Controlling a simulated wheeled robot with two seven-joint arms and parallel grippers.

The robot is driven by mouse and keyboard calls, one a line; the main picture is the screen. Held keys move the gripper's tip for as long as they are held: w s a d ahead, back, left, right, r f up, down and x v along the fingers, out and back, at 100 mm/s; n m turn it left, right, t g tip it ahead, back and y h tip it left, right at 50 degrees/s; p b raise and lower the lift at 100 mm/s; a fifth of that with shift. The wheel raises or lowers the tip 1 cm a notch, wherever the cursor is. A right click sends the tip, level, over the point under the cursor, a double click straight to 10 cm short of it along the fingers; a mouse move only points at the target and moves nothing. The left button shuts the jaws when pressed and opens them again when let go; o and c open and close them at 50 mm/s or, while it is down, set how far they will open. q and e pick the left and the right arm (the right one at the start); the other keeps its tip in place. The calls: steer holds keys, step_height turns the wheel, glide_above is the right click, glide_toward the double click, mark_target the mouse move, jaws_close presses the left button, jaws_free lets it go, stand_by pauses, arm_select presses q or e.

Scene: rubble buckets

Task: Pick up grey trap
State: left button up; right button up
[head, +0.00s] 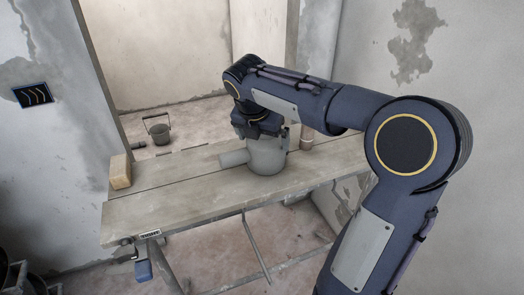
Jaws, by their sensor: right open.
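The grey trap (266,157) stands on the wooden workbench (180,205). It is a grey cup-like body with a short pipe stub pointing left. My right gripper (262,134) is over the top of the trap and points down. It is open, with its fingers partly hidden at the trap's upper rim. I cannot tell whether they touch it. My left gripper is not in view.
A tan block (120,172) stands at the bench's left end. A brownish cylinder (307,136) stands behind the trap to the right. A dark bucket (159,132) is on the floor beyond the bench. The bench's left front is clear.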

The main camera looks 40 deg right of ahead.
steer(key=c, duration=1.3)
steer(key=shift+r, duration=0.1)
steer(key=shift+c, duration=0.2)
steer(key=shift+r, duration=0.1)
